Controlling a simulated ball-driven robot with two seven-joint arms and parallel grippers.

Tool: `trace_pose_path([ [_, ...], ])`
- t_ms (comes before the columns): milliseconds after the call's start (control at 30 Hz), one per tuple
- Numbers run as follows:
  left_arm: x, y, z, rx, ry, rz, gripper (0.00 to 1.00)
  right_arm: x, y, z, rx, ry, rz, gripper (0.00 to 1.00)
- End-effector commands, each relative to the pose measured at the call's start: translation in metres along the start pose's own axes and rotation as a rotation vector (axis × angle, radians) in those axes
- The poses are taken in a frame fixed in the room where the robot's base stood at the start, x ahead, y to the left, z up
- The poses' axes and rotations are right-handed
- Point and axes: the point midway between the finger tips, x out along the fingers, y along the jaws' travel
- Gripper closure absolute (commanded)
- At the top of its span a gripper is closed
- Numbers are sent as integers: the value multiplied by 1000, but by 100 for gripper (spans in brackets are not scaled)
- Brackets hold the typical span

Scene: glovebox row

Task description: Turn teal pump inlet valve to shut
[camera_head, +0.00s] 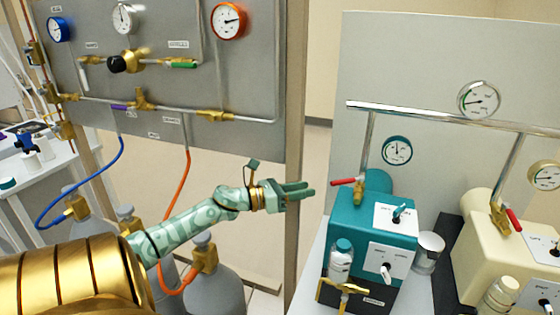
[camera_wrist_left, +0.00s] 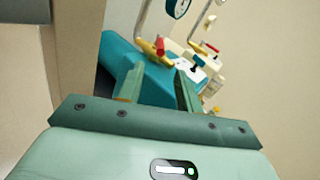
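The teal pump (camera_head: 372,228) stands on the bench right of centre in the head view. Its inlet valve has a brass body (camera_head: 360,191) under a vertical pipe and a red lever (camera_head: 344,182). The lever points left, roughly crosswise to the pipe. My left gripper (camera_head: 309,190) is a short way left of the lever, with its fingers pointing at it. In the left wrist view the fingers (camera_wrist_left: 158,82) are apart with nothing between them, and the red lever (camera_wrist_left: 160,45) shows beyond the tips. My right gripper is not in view.
A cream pump (camera_head: 472,240) with its own red lever (camera_head: 513,219) stands to the right. A bottle (camera_head: 341,259) is at the teal pump's front. A gauge panel (camera_head: 240,95) on a post is behind my left arm. Gas cylinders (camera_head: 205,268) stand below that arm.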

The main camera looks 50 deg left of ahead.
Motion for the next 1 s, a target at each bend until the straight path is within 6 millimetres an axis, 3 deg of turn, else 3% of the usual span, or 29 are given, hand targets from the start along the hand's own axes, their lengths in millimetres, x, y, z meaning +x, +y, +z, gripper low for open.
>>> trace_pose_path([
  [100, -28, -1, 1, -2, 2, 1, 65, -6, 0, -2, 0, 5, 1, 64],
  [300, -54, 0, 0, -1, 0, -1, 65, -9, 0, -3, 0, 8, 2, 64],
  [633, -59, 0, 0, 0, -1, 0, 65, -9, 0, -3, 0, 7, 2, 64],
  [767, -59, -5, 8, -15, -21, 1, 98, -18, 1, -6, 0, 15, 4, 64],
  [867, -46, -42, 4, -142, -78, -11, 100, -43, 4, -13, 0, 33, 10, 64],
  [900, -36, -60, -1, -282, -104, 4, 100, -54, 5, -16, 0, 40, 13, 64],
  [1000, -15, -88, -15, -625, -143, 47, 100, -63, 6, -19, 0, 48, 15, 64],
])
